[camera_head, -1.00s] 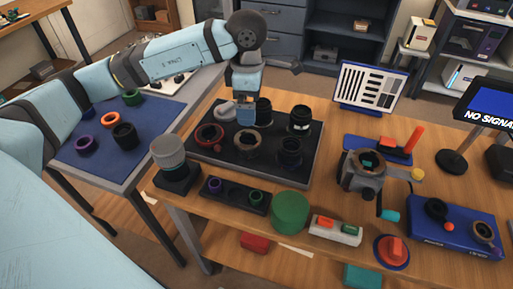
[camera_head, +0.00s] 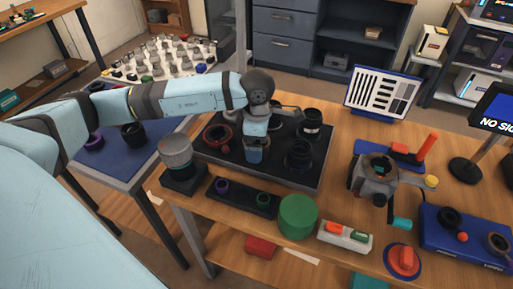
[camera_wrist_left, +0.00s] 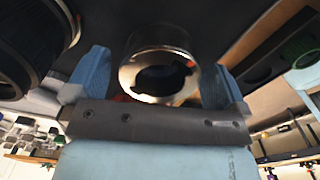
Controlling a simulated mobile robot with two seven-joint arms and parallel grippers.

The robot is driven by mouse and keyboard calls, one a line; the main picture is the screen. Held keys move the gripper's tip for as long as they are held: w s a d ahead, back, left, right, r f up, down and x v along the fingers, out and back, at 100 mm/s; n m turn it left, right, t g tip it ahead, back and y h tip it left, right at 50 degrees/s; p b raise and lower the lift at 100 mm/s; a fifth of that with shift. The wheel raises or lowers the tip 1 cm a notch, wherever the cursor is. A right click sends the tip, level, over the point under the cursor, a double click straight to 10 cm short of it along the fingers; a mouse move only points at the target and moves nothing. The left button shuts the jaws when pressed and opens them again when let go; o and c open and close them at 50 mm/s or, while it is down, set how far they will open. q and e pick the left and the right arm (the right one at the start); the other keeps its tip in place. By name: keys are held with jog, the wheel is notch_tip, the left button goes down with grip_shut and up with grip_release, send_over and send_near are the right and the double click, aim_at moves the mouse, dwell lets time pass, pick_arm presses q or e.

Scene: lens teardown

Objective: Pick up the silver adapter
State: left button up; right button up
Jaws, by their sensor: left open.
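The silver adapter (camera_wrist_left: 160,50) is a shiny ring with a dark notched opening. In the left wrist view it sits between the two blue fingertips of my left gripper (camera_wrist_left: 157,76), which is open. Gaps show on both sides of the ring, so it is not clamped. In the head view my left gripper (camera_head: 254,156) points down over the front middle of the black tray (camera_head: 228,166) and hides the adapter. My right gripper is not in view.
On the tray stand a red-rimmed ring (camera_head: 217,136), a black lens part (camera_head: 299,156) and a taller black part (camera_head: 311,122). A grey cylinder (camera_head: 175,152) on a black base stands left. A green cylinder (camera_head: 298,216) and small ring holder (camera_head: 242,198) lie in front.

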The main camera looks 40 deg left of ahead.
pick_arm(q)
jog(key=shift+f, duration=0.55)
jog(key=c, duration=0.9)
jog(key=shift+c, duration=0.2)
jog(key=shift+r, duration=0.2)
